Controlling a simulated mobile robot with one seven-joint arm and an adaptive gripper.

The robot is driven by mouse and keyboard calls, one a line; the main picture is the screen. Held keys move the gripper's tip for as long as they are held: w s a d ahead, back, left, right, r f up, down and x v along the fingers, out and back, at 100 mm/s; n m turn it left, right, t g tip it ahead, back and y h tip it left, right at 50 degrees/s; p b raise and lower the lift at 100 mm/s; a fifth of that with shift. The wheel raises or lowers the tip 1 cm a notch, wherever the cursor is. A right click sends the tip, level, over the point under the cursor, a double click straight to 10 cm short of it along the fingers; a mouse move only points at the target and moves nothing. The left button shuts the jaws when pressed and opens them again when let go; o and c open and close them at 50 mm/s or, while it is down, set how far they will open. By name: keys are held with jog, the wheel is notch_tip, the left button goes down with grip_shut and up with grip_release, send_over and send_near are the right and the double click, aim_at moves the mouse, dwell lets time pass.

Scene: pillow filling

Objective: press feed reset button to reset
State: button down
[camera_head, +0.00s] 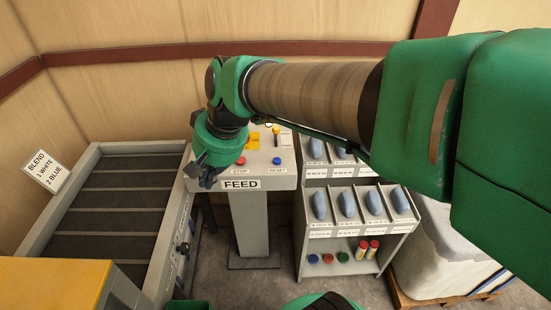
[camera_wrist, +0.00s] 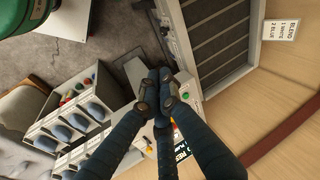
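The grey feed console (camera_head: 250,205) stands at the middle of the head view, with a FEED sign (camera_head: 241,184) on its front. On its sloped top are a red STOP button (camera_head: 241,160) at left and a blue RESET button (camera_head: 277,160) at right. My gripper (camera_head: 207,181) hangs at the console's left edge, left of both buttons and apart from the blue one. In the wrist view my gripper (camera_wrist: 164,76) has its fingertips together, with nothing seen between them. The fingers cover part of the console there, and I cannot make out the blue button.
A grey conveyor (camera_head: 120,205) lies left of the console. A shelf rack (camera_head: 345,235) with several blue-grey pillows and small coloured containers stands close on its right. A yellow-topped surface (camera_head: 50,285) is at the front left. My arm crosses above the rack.

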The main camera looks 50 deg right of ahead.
jog(key=w+d+f+m+y+p, duration=0.1)
jog(key=w+d+f+m+p, duration=0.1)
jog(key=w+d+m, duration=0.4)
jog(key=m+t+y+p, duration=0.2)
jog(key=m+t+p, duration=0.15)
jog(key=m, duration=0.75)
send_over(279, 161)
notch_tip(279, 161, down, 14)
jog(key=shift+w+d+t, duration=0.1)
jog(key=shift+w+t, duration=0.05)
jog(key=shift+t, duration=0.1)
jog(key=shift+f+n, duration=0.15)
jog(key=shift+n, duration=0.15)
jog(key=shift+f+b, duration=2.65)
jog(key=shift+f, duration=1.65)
jog(key=shift+f, duration=0.1)
jog(key=shift+f+b, duration=0.3)
jog(key=shift+b, duration=0.05)
